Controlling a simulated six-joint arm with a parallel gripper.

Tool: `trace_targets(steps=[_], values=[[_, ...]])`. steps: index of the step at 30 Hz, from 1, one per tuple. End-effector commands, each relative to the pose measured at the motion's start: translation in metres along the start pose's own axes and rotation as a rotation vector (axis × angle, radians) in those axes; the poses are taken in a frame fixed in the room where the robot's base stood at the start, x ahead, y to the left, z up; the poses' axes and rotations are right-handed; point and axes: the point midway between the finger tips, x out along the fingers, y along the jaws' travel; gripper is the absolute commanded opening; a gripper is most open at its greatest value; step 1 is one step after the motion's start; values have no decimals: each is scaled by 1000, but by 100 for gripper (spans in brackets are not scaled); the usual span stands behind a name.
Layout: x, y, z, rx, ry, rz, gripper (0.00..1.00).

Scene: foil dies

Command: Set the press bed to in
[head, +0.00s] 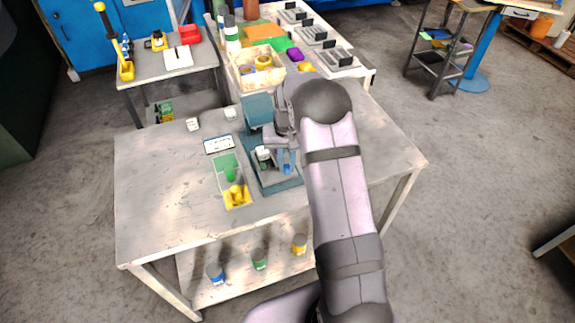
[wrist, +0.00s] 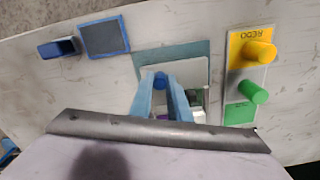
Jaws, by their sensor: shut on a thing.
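The press (head: 258,112) is a teal machine standing on the table, with a teal base (head: 278,187) at its front. In the wrist view the base (wrist: 170,52) carries a pale bed plate (wrist: 195,70). A blue knob (wrist: 160,79) stands at the bed's outer side. My gripper (wrist: 161,90) has its blue fingers shut on this knob. In the head view my gripper (head: 287,168) is low over the base, right of a small dark and white item (head: 263,155). The bed's inner part is hidden behind my fingers and wrist.
A panel with a green peg (head: 231,175) and a yellow peg (head: 236,192) lies left of the press. A white card (head: 219,144) lies behind it. The wrist view shows a blue-framed dark pad (wrist: 104,38) and a blue holder (wrist: 58,47). The table's front left is clear.

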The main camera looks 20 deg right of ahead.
Motion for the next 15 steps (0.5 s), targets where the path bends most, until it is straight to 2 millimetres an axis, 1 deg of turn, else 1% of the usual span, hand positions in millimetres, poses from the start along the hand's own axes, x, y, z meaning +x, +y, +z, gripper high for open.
trace_targets(steps=[1, 2, 3, 4, 12, 15], values=[[-1, 0, -1, 0, 3, 0, 0], [-1, 0, -1, 0, 3, 0, 23], [-1, 0, -1, 0, 3, 0, 33], [-1, 0, -1, 0, 3, 0, 35], [-1, 0, 0, 0, 2, 0, 35], [-4, 0, -1, 0, 3, 0, 35]])
